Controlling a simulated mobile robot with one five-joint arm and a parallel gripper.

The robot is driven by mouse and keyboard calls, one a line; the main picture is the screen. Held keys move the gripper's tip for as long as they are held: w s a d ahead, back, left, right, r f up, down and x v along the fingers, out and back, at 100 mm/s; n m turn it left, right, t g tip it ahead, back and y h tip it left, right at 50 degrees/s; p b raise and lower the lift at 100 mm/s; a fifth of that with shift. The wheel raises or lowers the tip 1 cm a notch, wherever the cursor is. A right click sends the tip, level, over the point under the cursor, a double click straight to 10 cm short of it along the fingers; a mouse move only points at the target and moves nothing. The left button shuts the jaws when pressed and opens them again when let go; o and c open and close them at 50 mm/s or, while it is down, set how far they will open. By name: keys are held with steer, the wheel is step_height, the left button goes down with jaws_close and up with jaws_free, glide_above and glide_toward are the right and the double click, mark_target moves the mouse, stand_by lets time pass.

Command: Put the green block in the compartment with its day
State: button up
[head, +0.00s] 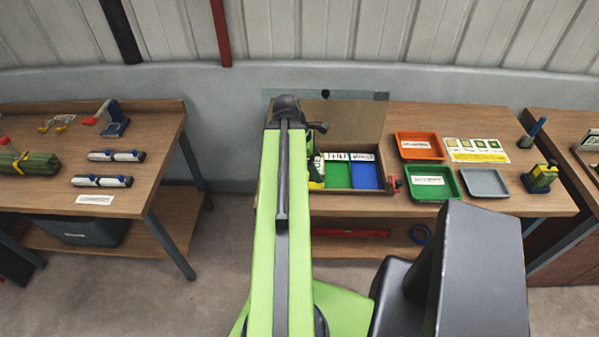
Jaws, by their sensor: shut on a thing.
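An open wooden box (388,160) with its lid raised stands on the middle table. It has a green compartment (338,175) and a blue compartment (366,175), with white labels at their back edges too small to read. My gripper (317,172) is at the left part of the box, mostly hidden behind my green arm.
Right of the box are an orange tray (419,135), a green tray (455,183), a grey tray (485,181) and a picture card (475,150). A blue stand with a yellow-green piece (541,177) is farther right. The left table (160,150) holds other tools.

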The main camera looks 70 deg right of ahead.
steer(key=shift+w+d, duration=0.2)
steer(key=shift+d, duration=0.1)
steer(key=s+d+r+p, duration=0.2)
steer(key=s+d, duration=0.3)
steer(key=d, duration=0.7)
steer(key=w+a+f+b, duration=0.2)
steer(key=w, duration=0.1)
steer(key=w+a+f+b, duration=0.2)
steer(key=f, duration=0.1)
steer(key=w+a+f+b, duration=0.2)
steer(key=w+b, duration=0.1)
steer(key=shift+w+a+f, duration=0.1)
steer(key=shift+w+f, duration=0.05)
steer(key=shift+w, duration=0.2)
steer(key=shift+w+a, duration=0.25)
steer(key=shift+w, duration=0.1)
step_height(320, 180, down, 4)
steer(key=b, duration=0.4)
steer(key=shift+f+b, duration=0.2)
steer(key=shift+b, duration=0.1)
steer(key=shift+r, duration=0.2)
steer(key=shift+f, duration=0.1)
steer(key=o, duration=1.4)
